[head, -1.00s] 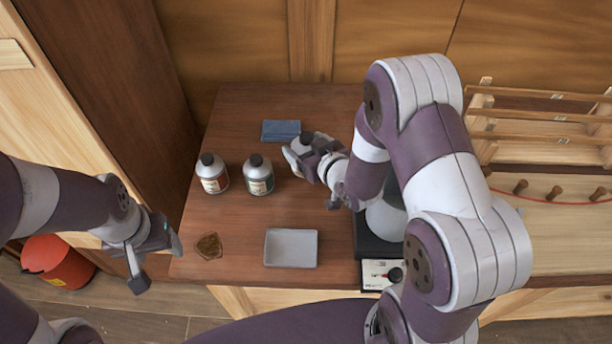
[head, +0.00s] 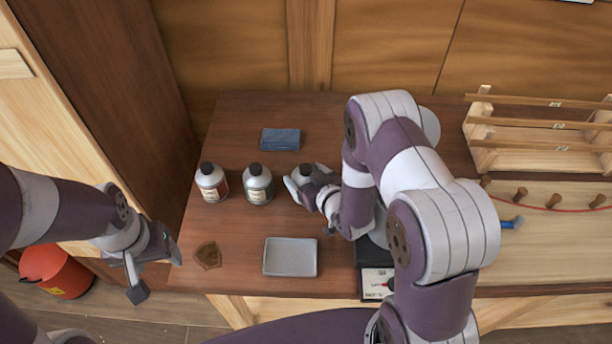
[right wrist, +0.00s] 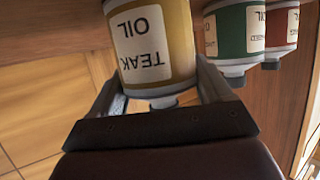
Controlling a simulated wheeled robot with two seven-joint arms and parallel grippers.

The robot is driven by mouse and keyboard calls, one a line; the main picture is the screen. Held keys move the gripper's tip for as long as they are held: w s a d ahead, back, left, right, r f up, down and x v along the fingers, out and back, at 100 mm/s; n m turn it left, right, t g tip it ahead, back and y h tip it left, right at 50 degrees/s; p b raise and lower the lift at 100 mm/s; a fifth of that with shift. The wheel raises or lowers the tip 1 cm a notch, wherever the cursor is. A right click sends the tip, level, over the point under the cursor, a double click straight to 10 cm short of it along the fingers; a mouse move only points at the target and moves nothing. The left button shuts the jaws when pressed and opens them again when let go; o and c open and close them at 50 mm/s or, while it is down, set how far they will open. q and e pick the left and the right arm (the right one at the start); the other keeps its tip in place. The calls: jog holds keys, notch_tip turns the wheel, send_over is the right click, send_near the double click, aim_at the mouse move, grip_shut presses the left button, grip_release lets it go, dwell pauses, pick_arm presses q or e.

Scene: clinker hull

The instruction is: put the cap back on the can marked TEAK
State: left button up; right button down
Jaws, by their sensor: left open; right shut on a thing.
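My right gripper (head: 307,183) is shut on this can, one finger on each side. A dark round top (head: 306,169) shows above it in the head view; I cannot tell whether that is a cap. In the wrist view the neck end is partly hidden behind my gripper. I cannot tell whether the can touches the table. My left gripper (head: 155,272) is open and empty, off the table's left front corner. No loose cap is recognisable.
A red-labelled can (head: 212,184) and a green-labelled can (head: 258,186), both dark-capped, stand left of my right gripper. A blue block (head: 280,139) lies behind, a grey tray (head: 290,257) in front, a brown patch (head: 208,255) front left. A wooden rack (head: 540,135) stands right.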

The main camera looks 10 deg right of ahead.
jog(key=shift+f, duration=0.15)
grip_release()
jog(key=shift+r, duration=0.3)
jog(key=shift+s+d, duration=0.1)
jog(key=shift+s, duration=0.3)
jog(key=v, duration=0.6)
jog(key=shift+s+r+b, duration=0.2)
jog(key=shift+s+b, duration=0.1)
jog(key=shift+b, duration=0.05)
jog(key=shift+s+f, duration=0.1)
